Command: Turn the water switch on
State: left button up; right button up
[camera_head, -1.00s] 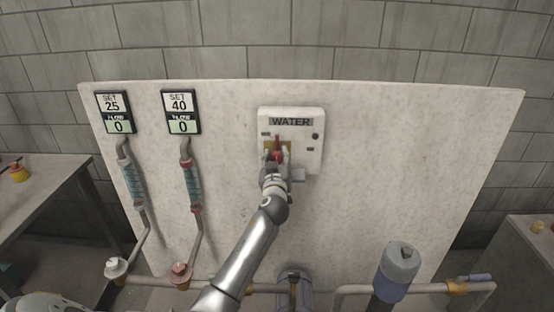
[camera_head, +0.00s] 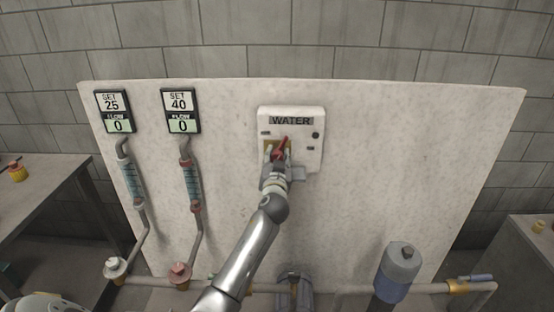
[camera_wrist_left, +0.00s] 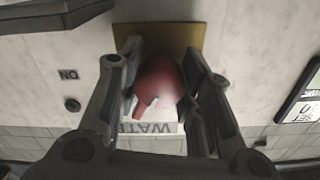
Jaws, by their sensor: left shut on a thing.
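The white water switch box (camera_head: 306,152), labelled WATER, is fixed to the upright pale panel. Its red switch handle (camera_head: 282,146) sits on a yellow plate and now leans to the upper right in the head view. My left gripper (camera_head: 277,158) is at the box, shut on the red handle. In the left wrist view the red handle (camera_wrist_left: 160,80) lies between the two fingers of my left gripper (camera_wrist_left: 160,90), in front of the yellow plate (camera_wrist_left: 185,38). The fingers hide part of the plate. My right gripper is not in view.
Two displays (camera_head: 114,111) and (camera_head: 181,111) read SET 25 and SET 40, both with flow 0. Flow tubes (camera_head: 133,185) and (camera_head: 192,182) hang below them. Pipes and a blue-grey cylinder (camera_head: 397,270) run along the panel's bottom. Benches stand at both sides.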

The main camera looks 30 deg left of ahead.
pick_arm(q)
jog(key=m, duration=0.6)
jog(key=shift+m+p, duration=0.3)
jog(key=shift+p, duration=0.1)
jog(key=m+p, duration=0.1)
jog(key=m, duration=0.2)
jog(key=shift+m+p, duration=0.35)
jog(key=shift+m, duration=1.25)
jog(key=shift+f, duration=0.1)
jog(key=o, duration=1)
jog(key=shift+o, duration=0.2)
jog(key=v, duration=1.2)
